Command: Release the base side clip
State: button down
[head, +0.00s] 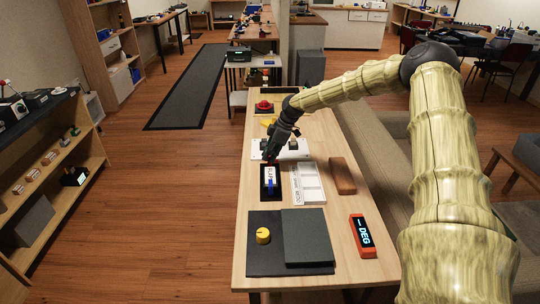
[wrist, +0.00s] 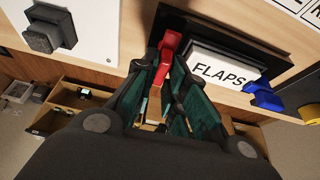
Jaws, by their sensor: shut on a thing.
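A black panel (head: 264,193) with a white FLAPS label lies on the wooden table in the head view. In the wrist view the FLAPS label (wrist: 220,68) sits in the black frame (wrist: 250,50). A red clip (wrist: 170,42) is at one end of this frame, and a blue clip (wrist: 264,97) is at the other end. My gripper (wrist: 160,72) is shut on the red clip, with its green-padded fingers on either side of it. In the head view my gripper (head: 270,157) is at the panel's far end and hides the red clip there.
A white label panel (head: 311,187) and a brown block (head: 342,176) lie right of the FLAPS panel. A dark plate with a yellow knob (head: 263,236) and a DEG display (head: 363,236) are nearer. A white plate with a grey knob (wrist: 42,37) is beside my gripper.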

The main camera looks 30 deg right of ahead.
jog(key=shift+d, duration=0.1)
jog(key=c, duration=1.5)
grip_release()
jog(key=shift+r, duration=0.1)
jog(key=v, duration=1.1)
jog(key=shift+s+d+r, duration=0.1)
jog(key=shift+d+r, duration=0.15)
jog(key=shift+r, duration=0.05)
